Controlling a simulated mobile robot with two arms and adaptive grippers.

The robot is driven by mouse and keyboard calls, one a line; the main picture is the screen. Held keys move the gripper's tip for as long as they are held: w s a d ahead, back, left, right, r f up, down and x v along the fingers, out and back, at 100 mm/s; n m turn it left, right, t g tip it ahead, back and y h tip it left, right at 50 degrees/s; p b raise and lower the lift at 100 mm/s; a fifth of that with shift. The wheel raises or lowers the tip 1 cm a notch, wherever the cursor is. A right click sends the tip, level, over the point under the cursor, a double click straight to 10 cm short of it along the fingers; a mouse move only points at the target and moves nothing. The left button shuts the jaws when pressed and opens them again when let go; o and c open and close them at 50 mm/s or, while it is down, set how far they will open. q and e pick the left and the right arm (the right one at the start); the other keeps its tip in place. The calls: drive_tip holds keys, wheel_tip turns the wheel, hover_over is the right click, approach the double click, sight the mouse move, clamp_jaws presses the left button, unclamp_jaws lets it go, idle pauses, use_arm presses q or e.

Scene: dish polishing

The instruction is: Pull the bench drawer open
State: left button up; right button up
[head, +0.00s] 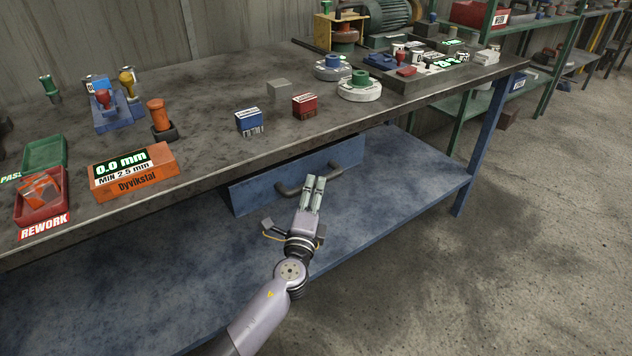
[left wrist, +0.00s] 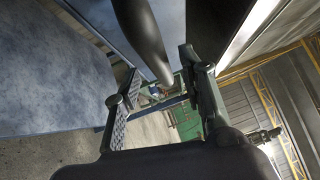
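The bench drawer has a blue front (head: 255,192) under the front edge of the workbench. A dark bar handle (head: 346,168) stands out from it. How far the drawer is open is hard to tell, and its inside is hidden. My left gripper (head: 314,182) is at the handle, overlapping its middle in the head view. In the left wrist view the left gripper's two fingers (left wrist: 158,85) are spread apart. The dark handle (left wrist: 145,35) runs down from the top into the gap between them, with space showing on both sides. My right gripper is not in view.
The workbench top (head: 215,165) overhangs the drawer. A blue lower shelf (head: 400,185) lies beneath it, and a blue leg (head: 483,145) stands at the right. An orange gauge block (head: 135,172) and a red rework tray (head: 42,200) sit near the bench edge. The floor at right is clear.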

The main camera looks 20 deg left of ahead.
use_arm(q)
drive_tip(key=shift+w+a+r, duration=0.1)
drive_tip(key=shift+w, duration=0.75)
drive_tip(key=shift+w+a+r, duration=0.1)
drive_tip(key=shift+w, duration=0.75)
drive_tip(key=shift+c, duration=0.6)
clamp_jaws()
